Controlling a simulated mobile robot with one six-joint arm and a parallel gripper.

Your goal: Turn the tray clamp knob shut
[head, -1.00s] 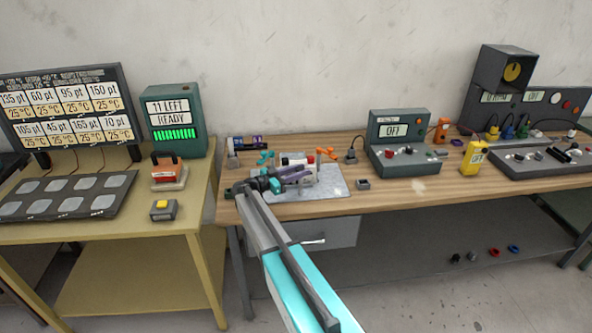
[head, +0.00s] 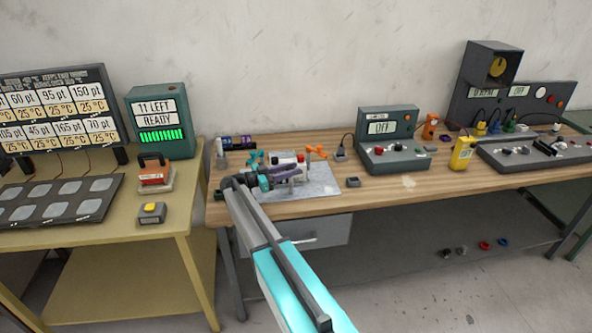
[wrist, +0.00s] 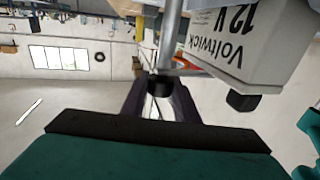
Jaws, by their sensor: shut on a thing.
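A black knob (wrist: 160,86) shows in the wrist view at the end of a grey metal bar (wrist: 170,38). My gripper (wrist: 158,90), with dark purple fingers, is shut on this knob, one finger on each side. The knob is hidden there behind the fingers. A white battery (head: 285,159) marked Voltwick 12 V sits on the tray. It fills the upper right of the wrist view (wrist: 262,45). How far the knob is turned cannot be told.
Orange clamps (head: 316,152) and teal clamps (head: 254,159) stand close to my gripper. A small dark block (head: 353,182) lies right of the tray. A grey meter box (head: 389,138) reading OFF stands farther right. The wooden bench top (head: 420,180) is mostly clear at its front.

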